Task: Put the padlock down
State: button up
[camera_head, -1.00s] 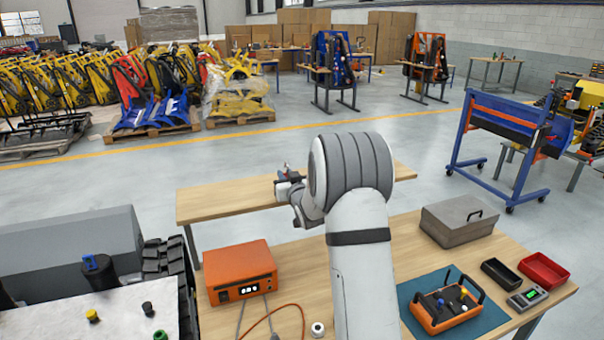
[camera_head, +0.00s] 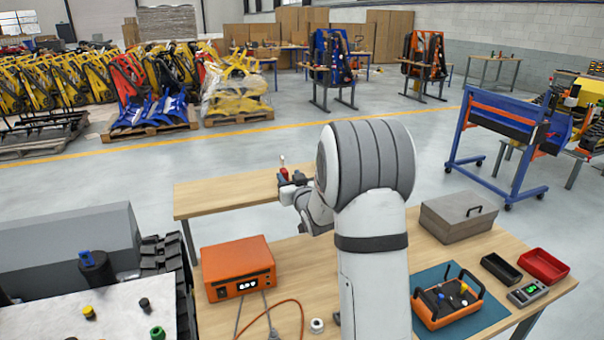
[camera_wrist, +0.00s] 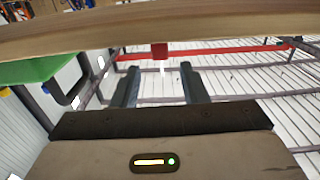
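The padlock has a red body and a pale shackle. In the head view the padlock (camera_head: 284,174) shows just beyond my gripper (camera_head: 293,181), over the far wooden bench (camera_head: 225,196). In the wrist view, which looks upside down, the padlock (camera_wrist: 159,50) has its red body against the edge of the wooden surface (camera_wrist: 80,35), shackle pointing away from it. My gripper (camera_wrist: 160,75) has its two fingers apart, with a gap on both sides of the padlock. It seems to stand upright on the bench, but its underside is hidden.
The near bench holds an orange power unit (camera_head: 238,268), a grey case (camera_head: 455,222), an orange tool tray (camera_head: 447,312) on a blue-green mat, a black bin (camera_head: 500,268) and a red bin (camera_head: 543,265). A tracked carrier (camera_head: 70,250) stands at left. The far bench's left part is clear.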

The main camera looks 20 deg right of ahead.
jog(key=s+b, duration=0.1)
jog(key=s, duration=0.6)
